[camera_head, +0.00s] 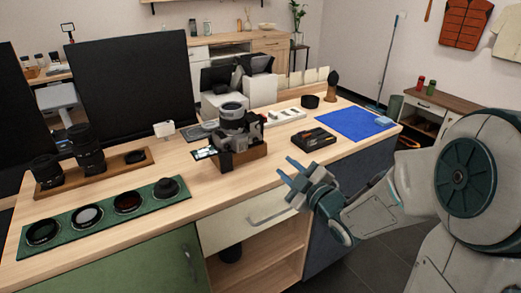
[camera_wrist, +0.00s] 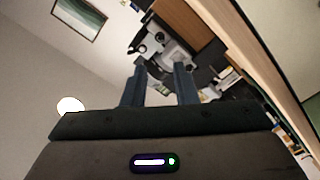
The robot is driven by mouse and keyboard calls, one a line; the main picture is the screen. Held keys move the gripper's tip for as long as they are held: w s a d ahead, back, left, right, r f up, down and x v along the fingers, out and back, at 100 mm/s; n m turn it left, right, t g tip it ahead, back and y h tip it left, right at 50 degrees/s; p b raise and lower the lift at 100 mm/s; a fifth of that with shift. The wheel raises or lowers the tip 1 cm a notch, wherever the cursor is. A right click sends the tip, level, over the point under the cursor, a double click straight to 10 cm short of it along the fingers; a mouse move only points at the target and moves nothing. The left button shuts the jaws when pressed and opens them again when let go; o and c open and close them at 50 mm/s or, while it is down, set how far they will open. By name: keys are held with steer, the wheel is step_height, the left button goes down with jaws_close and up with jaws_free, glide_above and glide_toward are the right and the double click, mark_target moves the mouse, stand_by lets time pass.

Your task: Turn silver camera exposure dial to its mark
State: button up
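The silver camera (camera_head: 238,124) stands on a wooden block (camera_head: 243,157) near the front edge of the table, with a small lit screen (camera_head: 205,153) turned out at its left. The exposure dial and its mark are too small to make out. My gripper (camera_head: 291,171) is in front of the table edge, right of and nearer than the camera, apart from it. Its two fingers are spread with nothing between them. In the wrist view my gripper (camera_wrist: 158,72) points toward the camera (camera_wrist: 168,55), which shows beyond and between the fingertips.
A blue mat (camera_head: 350,124) is farther right. A green lens-filter tray (camera_head: 105,214) and a wooden lens tray (camera_head: 97,175) lie left. A drawer handle (camera_head: 270,217) juts out below the table edge.

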mark_target(257, 141)
steer(key=x, duration=1.4)
steer(key=shift+s+r, duration=0.1)
jaws_close()
